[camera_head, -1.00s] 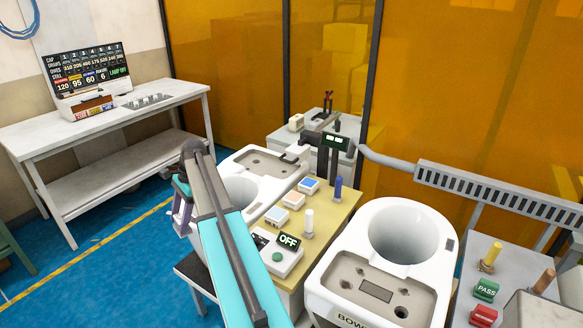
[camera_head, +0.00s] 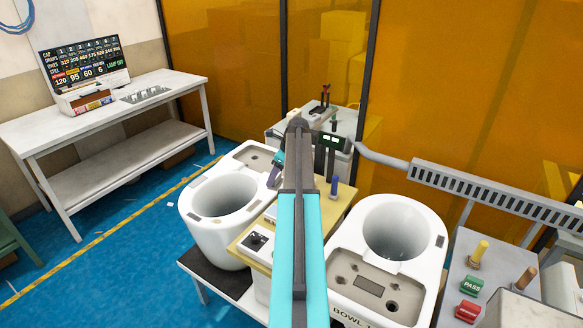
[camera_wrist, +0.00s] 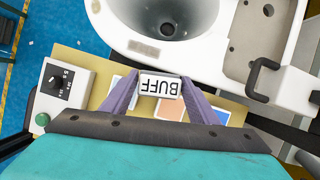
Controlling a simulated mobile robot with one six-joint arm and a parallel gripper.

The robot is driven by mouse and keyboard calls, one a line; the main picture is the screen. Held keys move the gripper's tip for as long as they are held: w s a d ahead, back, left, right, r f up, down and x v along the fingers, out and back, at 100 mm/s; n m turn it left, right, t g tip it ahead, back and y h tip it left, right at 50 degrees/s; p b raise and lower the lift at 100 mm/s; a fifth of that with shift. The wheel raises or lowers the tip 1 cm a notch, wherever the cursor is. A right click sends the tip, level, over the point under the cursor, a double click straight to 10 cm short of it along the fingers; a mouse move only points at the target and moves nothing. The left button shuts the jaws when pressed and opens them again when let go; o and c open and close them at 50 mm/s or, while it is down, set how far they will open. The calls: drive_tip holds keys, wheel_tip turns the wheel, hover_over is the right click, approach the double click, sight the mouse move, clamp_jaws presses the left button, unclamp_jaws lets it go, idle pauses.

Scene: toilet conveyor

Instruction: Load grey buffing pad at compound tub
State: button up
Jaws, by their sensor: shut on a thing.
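My gripper (camera_wrist: 160,92) is shut on a small white block labelled BUFF (camera_wrist: 160,84), its label upside down in the wrist view. In the head view my arm hides most of the gripper; one purple finger shows beside the left bowl. The block appears to be above the board, apart from the pads. I cannot tell which thing is the grey pad or the compound tub.
A white toilet bowl (camera_head: 184,206) stands left of the board and another (camera_head: 433,222) right of it. A control box with a dial (camera_wrist: 65,85) is near.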

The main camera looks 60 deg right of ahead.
drive_tip(key=s+d+m, duration=0.2)
drive_tip(key=s+d, duration=0.2)
drive_tip(key=d, duration=0.1)
drive_tip(key=shift+s+r+h+p, duration=0.3)
drive_tip(key=shift+h+p, duration=0.1)
drive_tip(key=shift+f, duration=0.1)
drive_tip(key=shift+f+b, duration=1.9)
drive_tip(key=shift+f, duration=1)
drive_tip(key=shift+f, duration=0.45)
drive_tip(key=shift+r, duration=0.1)
wheel_tip(320, 180, up, 7)
drive_tip(key=p, duration=0.4)
idle(0.7)
